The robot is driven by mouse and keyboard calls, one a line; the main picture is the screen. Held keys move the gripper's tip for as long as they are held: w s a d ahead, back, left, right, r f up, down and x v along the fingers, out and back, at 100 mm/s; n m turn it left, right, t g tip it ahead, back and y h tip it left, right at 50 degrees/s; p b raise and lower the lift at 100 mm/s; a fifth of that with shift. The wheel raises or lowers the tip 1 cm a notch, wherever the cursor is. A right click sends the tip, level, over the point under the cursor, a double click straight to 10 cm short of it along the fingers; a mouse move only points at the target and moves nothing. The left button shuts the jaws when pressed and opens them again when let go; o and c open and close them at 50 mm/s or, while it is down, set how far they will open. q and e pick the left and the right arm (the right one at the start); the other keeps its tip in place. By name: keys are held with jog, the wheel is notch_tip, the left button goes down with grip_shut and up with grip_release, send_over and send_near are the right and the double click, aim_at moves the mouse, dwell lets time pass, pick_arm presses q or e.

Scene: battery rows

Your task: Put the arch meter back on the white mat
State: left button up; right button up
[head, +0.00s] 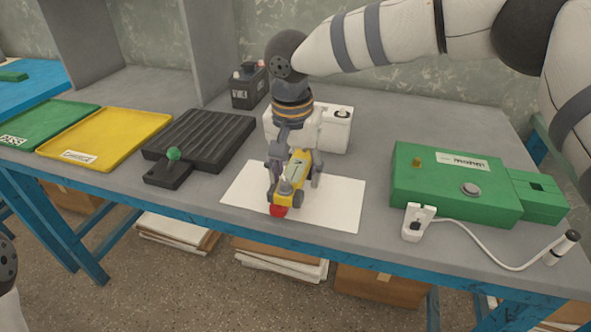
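The arch meter (297,170) is a yellow and grey device with a red tip, in the middle of the head view. It is between the fingers of my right gripper (296,178), which comes down from above and appears shut on it. The meter is over the white mat (339,203), its red tip pointing to the front edge. I cannot tell whether it touches the mat. The gripper and meter hide part of the mat. My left gripper is not in view; only a bit of my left arm shows at the lower left.
A green box (440,188) with a white plug and cable stands to the right. A white case (335,128) is behind the meter. A black ribbed tray (208,135), a green-knobbed black block (168,172), a yellow tray (110,135) and a green tray (50,122) lie to the left.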

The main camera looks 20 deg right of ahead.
aim_at(293, 174)
notch_tip(293, 174, up, 12)
jog(key=s, duration=0.1)
jog(key=shift+a+r, duration=0.15)
jog(key=shift+a, duration=0.25)
jog(key=shift+s, duration=0.15)
